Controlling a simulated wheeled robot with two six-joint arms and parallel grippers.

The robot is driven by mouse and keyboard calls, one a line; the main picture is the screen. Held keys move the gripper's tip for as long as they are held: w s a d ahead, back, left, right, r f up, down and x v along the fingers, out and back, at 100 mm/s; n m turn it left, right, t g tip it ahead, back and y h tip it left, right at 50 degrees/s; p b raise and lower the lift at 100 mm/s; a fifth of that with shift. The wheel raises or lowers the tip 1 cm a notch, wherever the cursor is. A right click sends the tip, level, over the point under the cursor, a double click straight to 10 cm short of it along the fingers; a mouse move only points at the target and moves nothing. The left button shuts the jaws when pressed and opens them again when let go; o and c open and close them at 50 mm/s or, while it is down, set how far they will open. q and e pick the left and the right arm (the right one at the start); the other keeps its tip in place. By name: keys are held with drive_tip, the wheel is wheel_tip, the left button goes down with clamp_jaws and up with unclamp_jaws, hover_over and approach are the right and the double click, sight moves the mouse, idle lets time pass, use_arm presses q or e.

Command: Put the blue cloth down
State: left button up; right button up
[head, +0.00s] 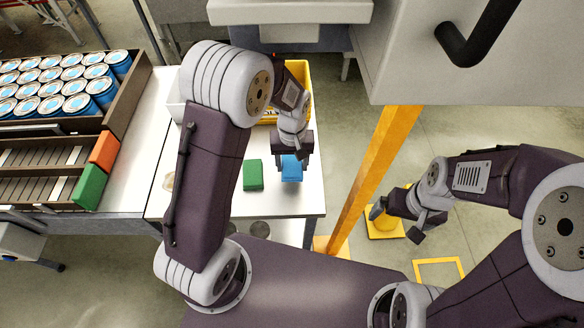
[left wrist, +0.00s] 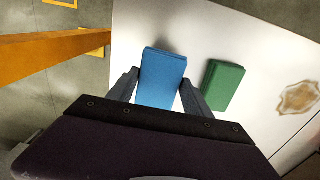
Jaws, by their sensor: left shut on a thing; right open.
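The blue cloth (head: 291,168) is a folded block at the right side of the white table. My left gripper (head: 292,158) is above it, with its fingers closed on it. In the left wrist view the blue cloth (left wrist: 161,78) sits between the two fingers of the left gripper (left wrist: 160,92). I cannot tell whether its underside touches the table. A green folded cloth (head: 253,174) lies on the table just left of the blue one, apart from it; it also shows in the left wrist view (left wrist: 223,85). My right gripper (head: 396,220) is open and empty, out over the floor at the right.
The white table (head: 308,204) has bare room in front of the cloths. A yellow bin (head: 297,75) stands behind. A rack with several blue cans (head: 75,85) is at the left, near an orange block (head: 104,150) and a green block (head: 90,187). A yellow post (head: 373,170) rises right of the table.

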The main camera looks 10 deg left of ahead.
sight(293, 167)
use_arm(q)
drive_tip(key=shift+s+d, duration=0.1)
drive_tip(key=shift+s, duration=0.05)
wheel_tip(293, 167, down, 4)
drive_tip(key=shift+d+r+p, duration=0.1)
drive_tip(key=shift+r+p, duration=0.1)
drive_tip(key=shift+p, duration=0.5)
drive_tip(key=shift+f, duration=0.35)
drive_tip(key=o, duration=1.6)
